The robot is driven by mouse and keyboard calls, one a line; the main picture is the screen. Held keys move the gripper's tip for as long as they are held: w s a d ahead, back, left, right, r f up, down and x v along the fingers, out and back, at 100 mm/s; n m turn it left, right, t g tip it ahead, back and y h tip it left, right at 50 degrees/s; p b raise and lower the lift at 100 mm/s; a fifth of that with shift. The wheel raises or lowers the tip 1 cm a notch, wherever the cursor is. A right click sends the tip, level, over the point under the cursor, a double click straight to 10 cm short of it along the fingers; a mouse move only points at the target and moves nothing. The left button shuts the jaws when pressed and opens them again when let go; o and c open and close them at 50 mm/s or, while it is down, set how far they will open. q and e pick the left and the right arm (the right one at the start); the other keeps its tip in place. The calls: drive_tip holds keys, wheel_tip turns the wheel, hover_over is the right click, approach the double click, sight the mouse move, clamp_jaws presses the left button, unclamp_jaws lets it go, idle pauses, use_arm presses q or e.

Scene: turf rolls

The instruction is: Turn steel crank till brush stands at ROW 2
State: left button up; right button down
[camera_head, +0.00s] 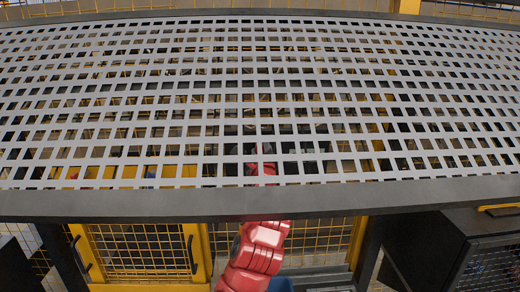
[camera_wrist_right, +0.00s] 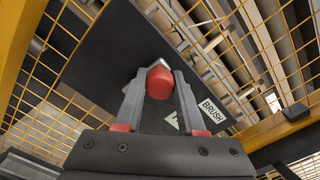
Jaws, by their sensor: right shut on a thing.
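In the right wrist view my right gripper (camera_wrist_right: 159,92) is shut on the red knob (camera_wrist_right: 162,82) of the crank, with one finger on either side. A short piece of pale steel (camera_wrist_right: 154,64) shows behind the knob; the rest of the crank is hidden. A dark plate (camera_wrist_right: 115,60) lies behind it, bearing a white label (camera_wrist_right: 211,111) that reads BRUSH. A second white label beside it is partly covered by a finger. The brush itself and any ROW 2 mark cannot be made out. In the head view the right gripper is hidden, and my left gripper is not in view.
In the head view a wide grey grid panel (camera_head: 260,196) with square holes spans the picture above my red arm. Yellow mesh fencing (camera_head: 140,245) stands below and behind it. A dark mesh-sided box (camera_head: 450,240) stands at the lower right.

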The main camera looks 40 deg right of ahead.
drive_tip(key=c, duration=0.5)
unclamp_jaws()
drive_tip(key=b+v, duration=0.1)
drive_tip(key=v, duration=0.6)
drive_tip(key=shift+s+b, duration=0.25)
drive_tip(key=shift+b, duration=0.1)
drive_tip(key=shift+a, duration=0.1)
